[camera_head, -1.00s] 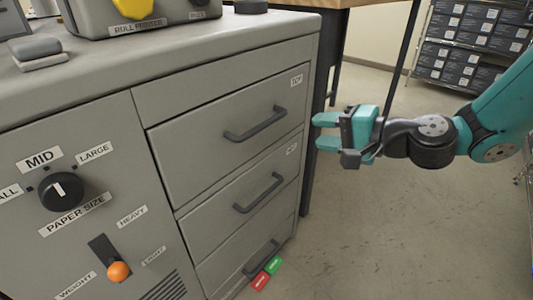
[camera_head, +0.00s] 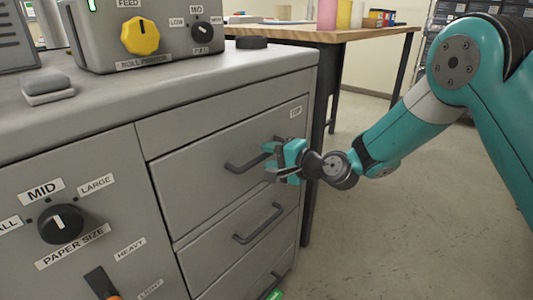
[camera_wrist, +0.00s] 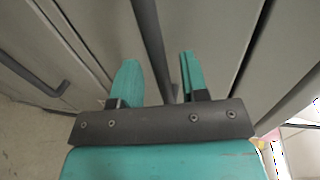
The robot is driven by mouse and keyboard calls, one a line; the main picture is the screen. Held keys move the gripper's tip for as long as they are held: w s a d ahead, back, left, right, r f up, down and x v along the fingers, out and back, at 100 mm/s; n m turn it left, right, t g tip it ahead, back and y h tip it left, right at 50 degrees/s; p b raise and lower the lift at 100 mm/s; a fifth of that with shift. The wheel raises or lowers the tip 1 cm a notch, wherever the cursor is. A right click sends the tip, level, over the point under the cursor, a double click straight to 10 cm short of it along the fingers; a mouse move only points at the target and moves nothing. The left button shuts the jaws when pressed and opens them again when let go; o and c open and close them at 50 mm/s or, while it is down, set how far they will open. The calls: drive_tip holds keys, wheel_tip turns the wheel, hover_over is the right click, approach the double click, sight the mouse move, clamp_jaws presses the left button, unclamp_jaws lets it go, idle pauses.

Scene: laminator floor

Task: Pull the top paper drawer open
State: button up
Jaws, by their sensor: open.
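The top paper drawer (camera_head: 190,187) is the upper of the handled drawers in the grey cabinet and carries a "TOP" label. It looks shut, flush with the cabinet front. Its dark bar handle (camera_head: 242,164) is partly hidden by my gripper at its right end. My gripper (camera_head: 268,161) is open at that right end. In the wrist view the top drawer's handle (camera_wrist: 149,40) runs between my two teal fingers (camera_wrist: 158,80), with a gap on each side. I cannot tell whether either finger touches it.
A second drawer handle (camera_head: 258,223) sits below; a lower handle also shows in the wrist view (camera_wrist: 40,82). The cabinet top holds a roll feeder (camera_head: 150,35) and a grey block (camera_head: 46,88). A wooden table (camera_head: 340,34) stands behind. The floor (camera_head: 390,230) at right is clear.

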drive_tip(key=shift+x, duration=0.95)
drive_tip(key=shift+c, duration=0.2)
clamp_jaws()
drive_tip(key=shift+d, duration=0.1)
